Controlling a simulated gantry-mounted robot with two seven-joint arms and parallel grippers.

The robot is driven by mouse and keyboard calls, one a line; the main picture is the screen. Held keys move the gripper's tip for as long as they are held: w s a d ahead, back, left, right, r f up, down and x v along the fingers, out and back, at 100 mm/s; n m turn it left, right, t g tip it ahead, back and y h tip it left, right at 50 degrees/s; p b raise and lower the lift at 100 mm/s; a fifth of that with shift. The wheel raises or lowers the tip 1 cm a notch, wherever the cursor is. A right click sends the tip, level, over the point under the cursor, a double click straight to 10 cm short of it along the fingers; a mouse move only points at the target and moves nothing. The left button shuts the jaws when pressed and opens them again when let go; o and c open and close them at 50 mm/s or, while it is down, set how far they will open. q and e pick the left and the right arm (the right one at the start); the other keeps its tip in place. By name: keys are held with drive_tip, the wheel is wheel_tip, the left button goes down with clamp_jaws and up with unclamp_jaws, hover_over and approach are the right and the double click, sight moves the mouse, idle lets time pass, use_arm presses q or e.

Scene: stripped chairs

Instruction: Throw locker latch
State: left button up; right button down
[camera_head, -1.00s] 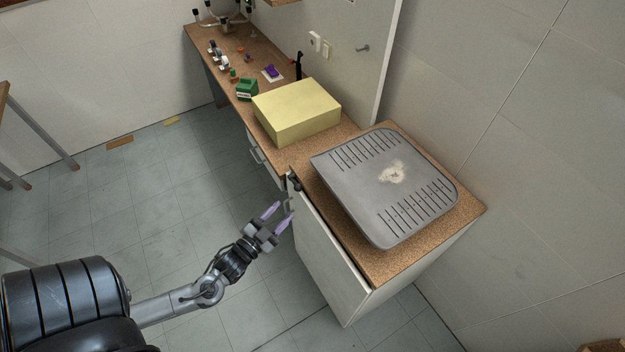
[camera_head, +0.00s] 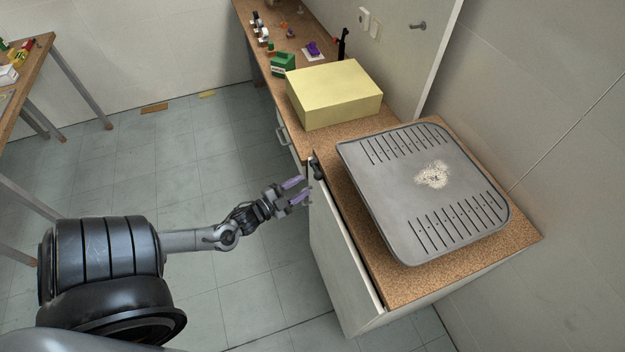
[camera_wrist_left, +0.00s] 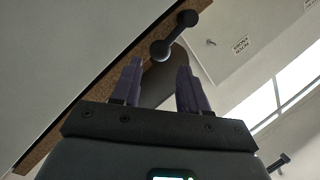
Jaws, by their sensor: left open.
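In the left wrist view, a dark knobbed bar (camera_wrist_left: 175,38), apparently the latch, lies beyond the fingertips against the locker's brown edge. My left gripper (camera_head: 303,190) is open and empty, with its purple fingers pointing at the locker just below and left of the latch. The fingers also show in the left wrist view (camera_wrist_left: 158,70), apart, with the bar above the space between them. Contact with the latch is not visible. My right gripper is not in view.
A grey slotted panel (camera_head: 400,220) lies on the locker's cork top. A yellow box (camera_head: 335,95) and a green box (camera_head: 283,64) stand on the bench behind. A table (camera_head: 28,78) stands at the far left.

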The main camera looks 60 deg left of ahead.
sight(316, 169)
use_arm(q)
drive_tip(key=w, duration=0.5)
drive_tip(key=shift+w+a, duration=0.25)
drive_tip(key=shift+a, duration=0.1)
